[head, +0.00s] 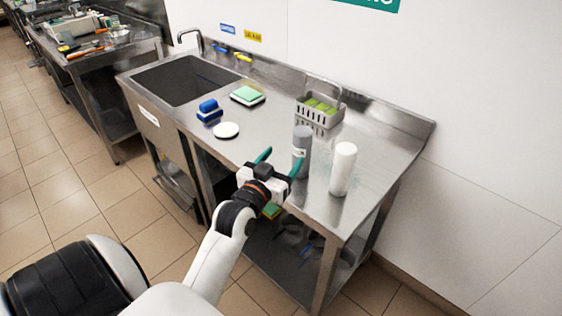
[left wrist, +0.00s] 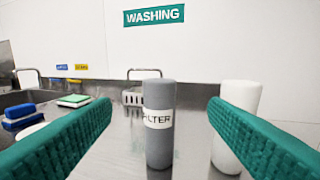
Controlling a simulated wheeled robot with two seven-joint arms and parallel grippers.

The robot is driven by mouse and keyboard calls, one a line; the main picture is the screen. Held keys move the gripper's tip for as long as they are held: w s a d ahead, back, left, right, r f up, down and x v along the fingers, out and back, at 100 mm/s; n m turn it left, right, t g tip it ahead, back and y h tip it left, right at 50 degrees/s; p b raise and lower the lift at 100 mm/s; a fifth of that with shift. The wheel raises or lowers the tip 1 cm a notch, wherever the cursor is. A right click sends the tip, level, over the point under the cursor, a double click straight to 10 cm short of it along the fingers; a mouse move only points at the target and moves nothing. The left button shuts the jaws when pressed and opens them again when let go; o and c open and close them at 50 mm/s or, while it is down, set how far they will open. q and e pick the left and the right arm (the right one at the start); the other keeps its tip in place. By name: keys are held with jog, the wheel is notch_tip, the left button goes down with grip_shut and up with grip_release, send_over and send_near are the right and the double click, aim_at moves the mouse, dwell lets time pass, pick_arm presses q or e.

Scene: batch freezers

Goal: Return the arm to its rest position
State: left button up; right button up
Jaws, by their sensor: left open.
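My left gripper (head: 279,165) is open at the front edge of the steel sink table, with its green fingers spread. A grey cylinder with a white label (head: 302,146) stands upright just beyond the fingers in the head view. In the left wrist view the grey cylinder (left wrist: 159,125) shows between the two green fingers (left wrist: 158,130), with visible gaps on both sides, and its label reads "LTER". My left arm (head: 222,248) reaches forward from the lower left. My right gripper is not in view.
A white cylinder (head: 343,169) stands upright to the right of the grey one. A grey basket (head: 319,113), sponges (head: 248,95), a blue brush (head: 209,111) and a white disc (head: 226,130) are on the table (head: 270,120). The sink (head: 185,80) is at left. The floor at left is clear.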

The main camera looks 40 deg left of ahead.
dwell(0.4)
pick_arm(q)
jog(key=s+d+f+m+g+h, duration=0.3)
jog(key=s+d+f+g, duration=0.35)
jog(key=d+f, duration=0.35)
jog(key=s+d+f+m+g, duration=0.15)
jog(key=s+f+g, duration=0.25)
jog(key=s, duration=0.4)
jog(key=s+d+f+g, duration=0.3)
jog(key=s+g, duration=0.1)
jog(key=s, duration=0.5)
notch_tip(320, 180, down, 28)
jog(key=s, duration=0.2)
jog(key=s+a+f+g, duration=0.2)
jog(key=s+f, duration=1.2)
jog(key=s, duration=0.1)
jog(key=shift+s+a+f, duration=0.2)
jog(key=shift+s+a, duration=0.05)
jog(key=shift+a, duration=0.15)
